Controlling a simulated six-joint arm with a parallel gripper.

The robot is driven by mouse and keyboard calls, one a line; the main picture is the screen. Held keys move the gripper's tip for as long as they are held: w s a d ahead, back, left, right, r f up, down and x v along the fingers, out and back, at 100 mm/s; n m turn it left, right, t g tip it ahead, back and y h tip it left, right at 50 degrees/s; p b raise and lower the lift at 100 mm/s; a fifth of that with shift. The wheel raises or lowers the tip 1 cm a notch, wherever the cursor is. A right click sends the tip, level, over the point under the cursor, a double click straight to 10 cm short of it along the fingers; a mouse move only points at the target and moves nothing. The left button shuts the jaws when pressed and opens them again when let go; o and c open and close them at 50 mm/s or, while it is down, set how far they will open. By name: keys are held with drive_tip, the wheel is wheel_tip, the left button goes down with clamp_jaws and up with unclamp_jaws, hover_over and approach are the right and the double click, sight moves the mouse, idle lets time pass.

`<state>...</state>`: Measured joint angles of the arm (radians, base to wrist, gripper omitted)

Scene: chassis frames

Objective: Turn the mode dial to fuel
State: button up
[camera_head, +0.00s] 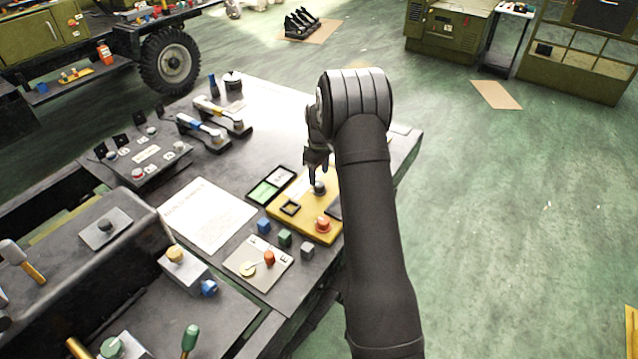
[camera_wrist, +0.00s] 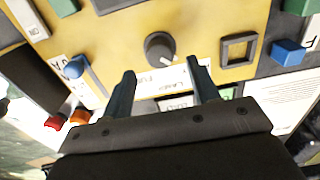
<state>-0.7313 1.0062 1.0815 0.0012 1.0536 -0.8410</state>
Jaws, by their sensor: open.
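The mode dial is a dark round knob (camera_wrist: 160,46) with a pale pointer mark, set on a yellow panel (camera_wrist: 112,35). In the wrist view, its pointer is toward the lower right. Printed labels below it seem to read "LAMP" and "FUEL", partly legible. In the head view the dial (camera_head: 319,187) sits on the yellow panel (camera_head: 292,222) just below my gripper (camera_head: 316,168). My gripper (camera_wrist: 162,80) is open and empty. Its two dark fingers straddle the label area in the wrist view, apart from the knob. Its body hides the lower part of that view.
The panel also holds a square black frame (camera_head: 290,208) and a red knob (camera_head: 323,224). Small blue (camera_head: 263,225), green (camera_head: 285,238) and grey (camera_head: 307,249) blocks stand along its near side. A white sheet (camera_head: 207,215) lies left. The table's right end is bare.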

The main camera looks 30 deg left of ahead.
sight(319, 184)
wheel_tip(319, 184, down, 5)
drive_tip(key=shift+r, duration=0.1)
idle(0.3)
drive_tip(key=c, duration=1)
